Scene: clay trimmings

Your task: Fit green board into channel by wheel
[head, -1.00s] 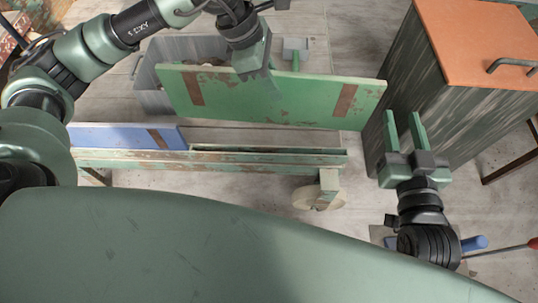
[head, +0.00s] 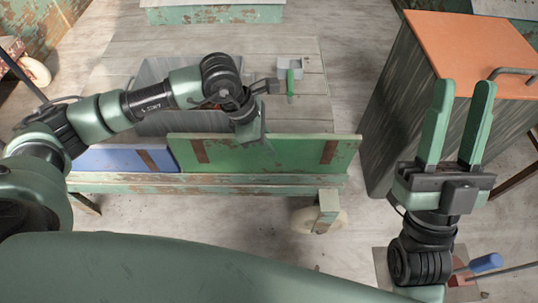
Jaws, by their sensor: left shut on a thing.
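The green board (head: 270,157), with brown patches near its ends, stands upright along the right part of the long green channel (head: 200,183), beside the blue board (head: 110,159). Its lower edge meets the channel's front rail, which hides whether it is fully seated. The wheel (head: 319,220) is under the channel's right end, below the board's right part. My right gripper (head: 463,92) is open and empty, to the right of the board, in front of the cabinet.
A grey cabinet with an orange top (head: 480,55) stands at the right. A grey bin (head: 150,80) is behind the boards, partly hidden by my left arm. A green-handled tool (head: 291,82) lies on the planks behind. A blue-handled tool (head: 486,262) lies at lower right.

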